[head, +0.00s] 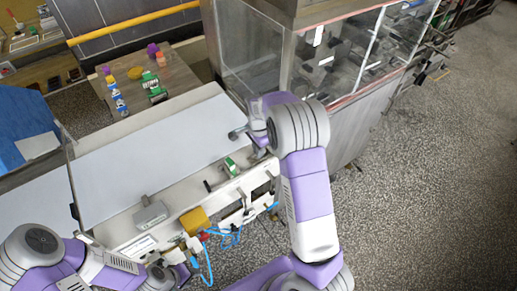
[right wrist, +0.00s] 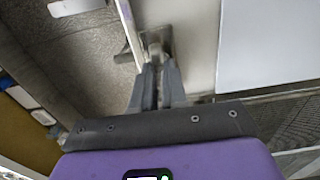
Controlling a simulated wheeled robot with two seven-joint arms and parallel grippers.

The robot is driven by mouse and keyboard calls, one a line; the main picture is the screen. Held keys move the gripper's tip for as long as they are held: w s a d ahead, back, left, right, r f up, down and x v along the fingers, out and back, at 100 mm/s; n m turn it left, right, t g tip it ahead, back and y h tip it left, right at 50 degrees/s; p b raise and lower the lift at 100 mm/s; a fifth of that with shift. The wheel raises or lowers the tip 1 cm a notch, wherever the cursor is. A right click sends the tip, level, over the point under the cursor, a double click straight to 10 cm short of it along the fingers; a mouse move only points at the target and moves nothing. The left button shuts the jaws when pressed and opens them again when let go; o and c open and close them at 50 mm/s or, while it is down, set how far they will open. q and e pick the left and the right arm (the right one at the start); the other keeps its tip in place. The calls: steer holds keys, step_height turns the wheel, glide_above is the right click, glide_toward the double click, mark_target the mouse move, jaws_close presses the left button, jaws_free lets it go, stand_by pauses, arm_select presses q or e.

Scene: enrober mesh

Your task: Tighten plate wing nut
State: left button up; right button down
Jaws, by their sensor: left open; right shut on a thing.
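My right gripper (head: 240,131) is at the far right end of the long pale belt (head: 150,155), by the cabinet opening. In the right wrist view, its fingers (right wrist: 157,82) are closed on a small grey metal piece (right wrist: 157,40), apparently the wing nut, next to a pale upright edge. The fingers hide part of the piece, and its wings cannot be made out. The clear plate (head: 245,50) stands upright behind the gripper in the head view. My left gripper (head: 183,268) is low at the left, near the machine's front side and away from the nut; its fingers show poorly.
A grey box (head: 150,214), a yellow box (head: 195,221) and a green-and-white item (head: 231,167) sit along the machine's front rail. Blue hoses (head: 225,236) hang below. A side table (head: 180,85) behind holds several small coloured items. Open floor (head: 430,200) lies to the right.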

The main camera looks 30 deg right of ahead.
steer(key=c, duration=1.2)
jaws_free()
steer(key=shift+o, duration=0.2)
step_height(320, 180, up, 8)
steer(key=shift+f+p, duration=0.2)
steer(key=shift+p, duration=0.15)
steer(key=shift+f, duration=0.1)
